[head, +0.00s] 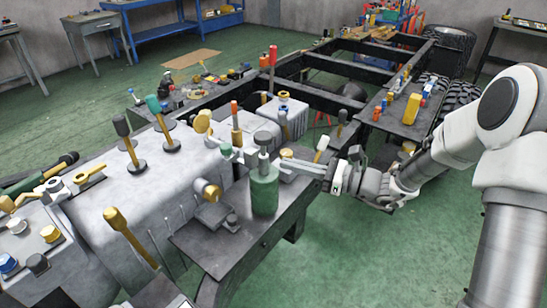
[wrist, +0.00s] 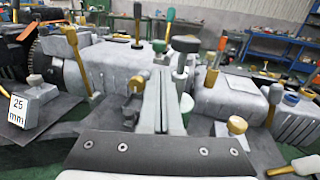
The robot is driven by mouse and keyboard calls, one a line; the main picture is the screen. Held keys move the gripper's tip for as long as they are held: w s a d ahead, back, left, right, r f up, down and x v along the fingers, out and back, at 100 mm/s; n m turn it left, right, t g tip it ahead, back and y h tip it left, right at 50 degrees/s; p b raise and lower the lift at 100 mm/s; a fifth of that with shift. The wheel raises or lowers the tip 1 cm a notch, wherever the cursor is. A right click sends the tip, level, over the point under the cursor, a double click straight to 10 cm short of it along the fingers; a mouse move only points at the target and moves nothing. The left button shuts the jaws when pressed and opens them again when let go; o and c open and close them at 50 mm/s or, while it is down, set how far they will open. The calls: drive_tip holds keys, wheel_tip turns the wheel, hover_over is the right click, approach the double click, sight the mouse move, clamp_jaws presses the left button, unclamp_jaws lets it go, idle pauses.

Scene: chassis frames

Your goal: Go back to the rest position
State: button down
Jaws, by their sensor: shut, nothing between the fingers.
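My gripper (head: 236,155) reaches in from the right in the head view, above a dark side table (head: 200,248). Its long grey fingers point left and pass close to the top of a green cylinder (head: 264,192); I cannot tell whether they touch it. In the wrist view the fingers (wrist: 161,72) lie side by side, shut and empty, pointing ahead over the work area. My arm (head: 455,140) stretches out from the right edge, bent, with the wrist low.
Grey engine blocks (head: 150,185) with upright coloured-handled tools stand left of the gripper. A black chassis frame (head: 345,95) and a second dark table (head: 402,118) lie behind. A block marked "25 mm" (wrist: 17,110) shows in the wrist view. Green floor (head: 350,255) is clear at front right.

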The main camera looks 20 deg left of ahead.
drive_tip(key=shift+d, duration=0.5)
drive_tip(key=s+d+r+n+g+h+p, duration=0.2)
drive_tip(key=s+d+r+n+h+p, duration=0.1)
drive_tip(key=s+r+n+h, duration=0.25)
drive_tip(key=s+d+r+n+g+h+p, duration=0.2)
drive_tip(key=s+d+r+n+h, duration=0.15)
drive_tip(key=s+n, duration=0.4)
drive_tip(key=s+d+r+n+t+h+p, duration=0.3)
drive_tip(key=s+d+r+h, duration=0.1)
drive_tip(key=d, duration=0.4)
drive_tip(key=s+d+r+n+t+h+p, duration=0.3)
drive_tip(key=s+d+r, duration=0.3)
drive_tip(key=d+r, duration=0.2)
drive_tip(key=shift+d+t+h, duration=0.2)
drive_tip(key=shift+t+h, duration=0.5)
drive_tip(key=shift+h, duration=0.2)
